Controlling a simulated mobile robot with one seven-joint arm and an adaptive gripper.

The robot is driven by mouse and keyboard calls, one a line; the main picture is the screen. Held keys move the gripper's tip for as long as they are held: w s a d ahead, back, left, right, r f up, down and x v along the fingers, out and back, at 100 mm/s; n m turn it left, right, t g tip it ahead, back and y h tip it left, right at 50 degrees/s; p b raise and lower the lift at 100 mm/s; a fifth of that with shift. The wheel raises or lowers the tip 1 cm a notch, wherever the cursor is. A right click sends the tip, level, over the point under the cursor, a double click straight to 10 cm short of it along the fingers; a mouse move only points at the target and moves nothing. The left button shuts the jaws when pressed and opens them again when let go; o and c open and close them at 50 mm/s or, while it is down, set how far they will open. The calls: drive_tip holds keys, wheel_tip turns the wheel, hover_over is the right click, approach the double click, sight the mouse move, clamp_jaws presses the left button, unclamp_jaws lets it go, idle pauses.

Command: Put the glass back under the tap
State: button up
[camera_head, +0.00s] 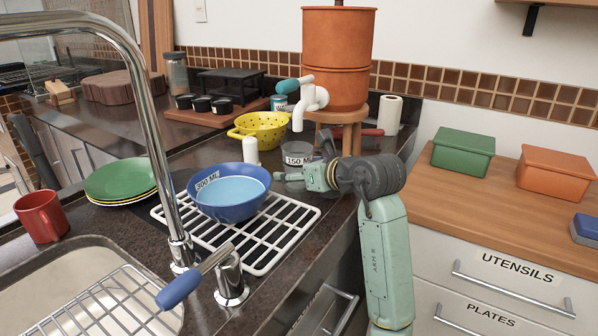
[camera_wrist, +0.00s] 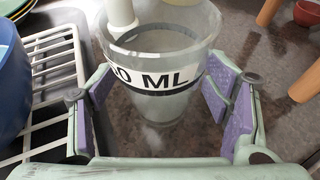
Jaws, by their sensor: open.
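The clear glass (camera_head: 298,157) with a "150 ML" label stands upright on the dark counter. It fills the middle of the wrist view (camera_wrist: 160,100). The white tap (camera_head: 304,108) with a teal handle sticks out of the orange clay dispenser (camera_head: 338,58), with its spout above the glass. My gripper (camera_head: 292,178) is low at the glass. In the wrist view its open fingers (camera_wrist: 158,98) stand on both sides of the glass, with small gaps.
A white bottle (camera_head: 250,152) and yellow colander (camera_head: 262,129) stand behind. The dispenser's wooden stool (camera_head: 347,117) is close behind the glass.

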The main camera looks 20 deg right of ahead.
drive_tip(key=shift+r, duration=0.1)
drive_tip(key=shift+r, duration=0.2)
drive_tip(key=b+v, duration=0.1)
drive_tip(key=v, duration=1.1)
drive_tip(key=shift+f+b, duration=0.15)
drive_tip(key=shift+b, duration=0.2)
idle(0.7)
